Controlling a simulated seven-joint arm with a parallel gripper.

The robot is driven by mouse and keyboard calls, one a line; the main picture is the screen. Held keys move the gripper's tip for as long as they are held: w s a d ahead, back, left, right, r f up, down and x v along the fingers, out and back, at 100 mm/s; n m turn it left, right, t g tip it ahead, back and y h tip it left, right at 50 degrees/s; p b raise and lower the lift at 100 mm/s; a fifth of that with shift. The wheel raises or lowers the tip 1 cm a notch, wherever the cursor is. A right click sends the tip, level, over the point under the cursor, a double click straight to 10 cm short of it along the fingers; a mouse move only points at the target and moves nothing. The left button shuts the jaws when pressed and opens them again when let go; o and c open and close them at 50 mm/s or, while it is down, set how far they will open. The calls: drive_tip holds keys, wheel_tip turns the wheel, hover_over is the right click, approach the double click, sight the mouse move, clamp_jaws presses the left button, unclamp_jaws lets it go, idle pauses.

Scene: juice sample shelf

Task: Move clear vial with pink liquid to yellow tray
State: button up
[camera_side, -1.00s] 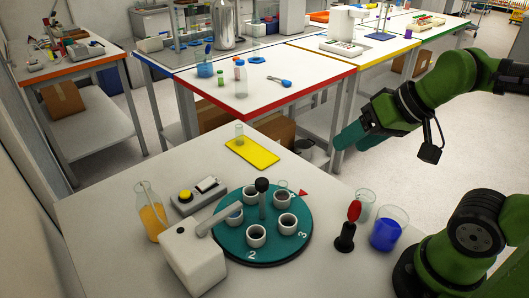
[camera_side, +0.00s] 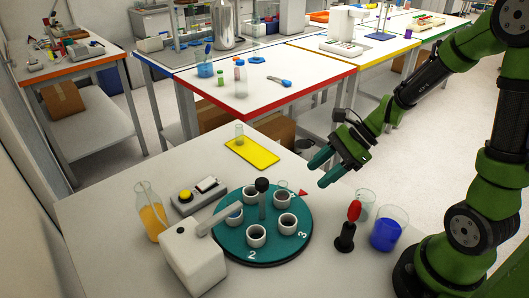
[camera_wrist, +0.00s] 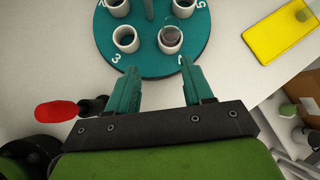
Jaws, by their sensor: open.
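A teal round carousel (camera_side: 262,238) carries several white holders. A clear glass vial (camera_wrist: 170,36) stands in one holder nearest my gripper, and its clear top shows faintly in the side view (camera_side: 283,186); the colour of its liquid is hard to tell. The yellow tray (camera_side: 262,156) lies behind the carousel on the white table, and at the upper right of the wrist view (camera_wrist: 285,38). My gripper (camera_side: 323,171) is open and empty, above and to the right of the carousel. In the wrist view its fingers (camera_wrist: 160,72) point toward the carousel's edge, apart from the vial.
Another small clear vial (camera_side: 239,130) stands at the tray's far left corner. A red-topped black tool (camera_side: 346,236), a clear beaker (camera_side: 365,205) and a beaker of blue liquid (camera_side: 388,234) stand right of the carousel. A flask of orange liquid (camera_side: 151,213) stands at the left.

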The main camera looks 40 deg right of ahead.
sight(282, 193)
drive_tip(key=shift+w+a+f+m+t+y, duration=0.25)
drive_tip(key=shift+w+a+f+m, duration=0.4)
drive_tip(key=shift+w+a+f, duration=0.7)
drive_tip(key=shift+w+a+f+m+t+y, duration=0.1)
drive_tip(key=shift+w+a+f+m+t, duration=0.4)
drive_tip(key=shift+w+a+f, duration=0.85)
drive_tip(key=shift+w+a+r, duration=0.1)
drive_tip(key=shift+a+r, duration=0.05)
drive_tip(key=shift+r, duration=0.05)
clamp_jaws()
